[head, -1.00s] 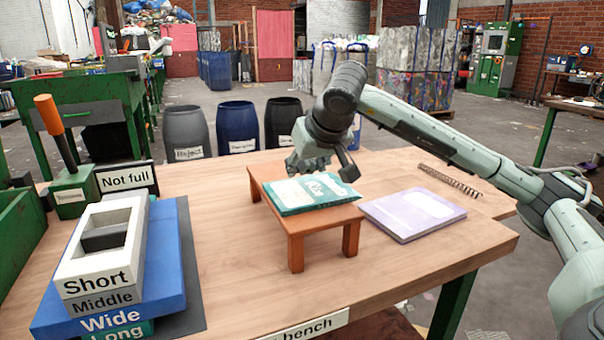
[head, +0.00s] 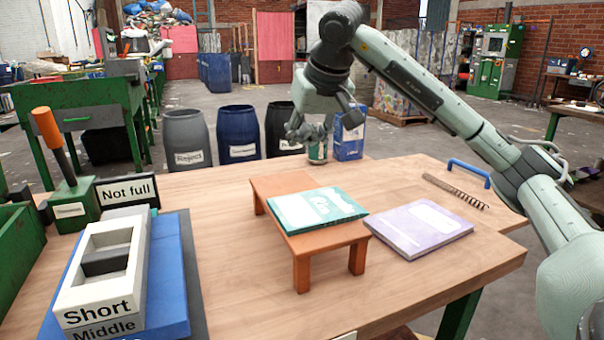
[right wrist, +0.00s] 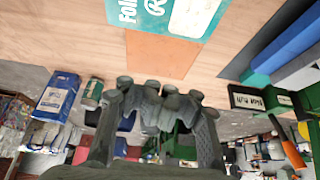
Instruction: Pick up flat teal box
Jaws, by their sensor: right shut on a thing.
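The flat teal box (head: 318,208) lies flat on the small orange-brown stand (head: 303,277) on the bench, its white label facing up. In the right wrist view its printed end (right wrist: 150,15) shows at the top, apart from the fingers. My right gripper (head: 308,131) is above the back of the bench, behind and clear of the box. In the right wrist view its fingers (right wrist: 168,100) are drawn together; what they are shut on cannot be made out. My left gripper is not in view.
A lilac flat box (head: 420,226) lies right of the stand. A green can (head: 317,154) and blue carton (head: 349,143) stand at the back edge. Stacked labelled blocks (head: 97,300) fill the left.

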